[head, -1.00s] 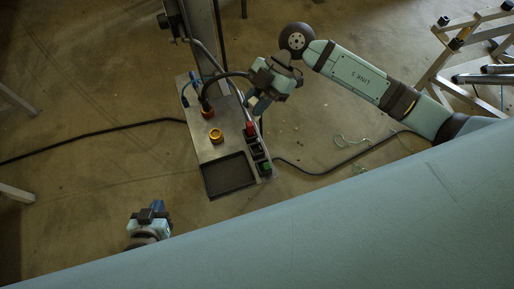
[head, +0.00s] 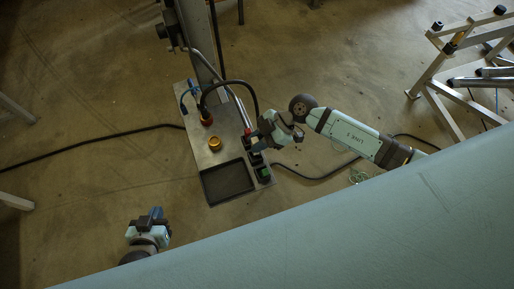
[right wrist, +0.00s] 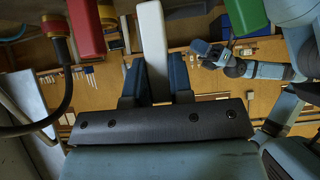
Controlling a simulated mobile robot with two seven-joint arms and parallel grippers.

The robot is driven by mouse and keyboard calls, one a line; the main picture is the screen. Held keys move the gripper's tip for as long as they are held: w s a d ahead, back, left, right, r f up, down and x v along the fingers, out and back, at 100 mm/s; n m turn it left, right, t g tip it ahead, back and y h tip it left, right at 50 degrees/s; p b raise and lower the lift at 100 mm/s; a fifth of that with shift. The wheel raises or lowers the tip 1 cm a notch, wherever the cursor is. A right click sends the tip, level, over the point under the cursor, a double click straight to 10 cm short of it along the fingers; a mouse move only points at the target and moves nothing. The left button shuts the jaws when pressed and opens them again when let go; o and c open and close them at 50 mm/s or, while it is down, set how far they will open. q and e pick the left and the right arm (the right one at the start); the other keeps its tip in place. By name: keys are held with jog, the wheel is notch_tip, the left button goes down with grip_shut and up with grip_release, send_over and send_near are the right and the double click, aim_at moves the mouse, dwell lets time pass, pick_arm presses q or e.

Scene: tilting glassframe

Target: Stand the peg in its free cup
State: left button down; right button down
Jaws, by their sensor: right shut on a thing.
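A white peg (right wrist: 152,45) is between the blue fingers of my right gripper (right wrist: 157,78), which is shut on it. In the head view my right gripper (head: 256,148) is at the panel's right edge, over a row of black cups. A red peg (head: 247,131) and a green peg (head: 264,173) stand in that row, on either side of the gripper. The wrist view shows the red peg (right wrist: 86,28) left and the green peg (right wrist: 246,16) right. The gripper hides the cup between them and the white peg's far end. My left gripper (head: 155,212) is low, away from the panel; its opening is unclear.
A metal frame (head: 455,75) stands at right. Open floor lies left.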

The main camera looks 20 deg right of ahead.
jog(key=shift+f, duration=2.5)
jog(key=c, duration=1)
grip_release()
